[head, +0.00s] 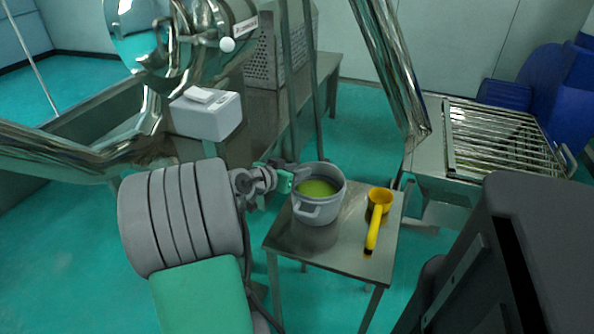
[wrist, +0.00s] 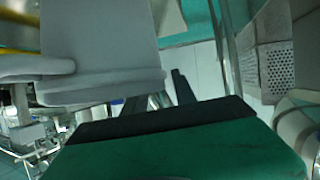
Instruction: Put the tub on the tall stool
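A grey tub (head: 318,206) with a side handle and green contents stands upright on a small square steel stool (head: 345,255). No second stool is clear in view, so I cannot tell whether this is the tall one. My gripper (head: 301,175) is at the tub's upper left rim in the head view. In the wrist view the pale grey tub (wrist: 100,40) fills the upper left, and my gripper's dark fingers (wrist: 181,88) lie close to the right end of its rim. Whether they grip it or only stand beside it is unclear.
A white box (head: 206,117) stands on a steel bench behind. A slatted steel machine (head: 495,135) and blue bins (head: 560,80) are at the right. Sloping steel pipes hang above. Green floor is open between them.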

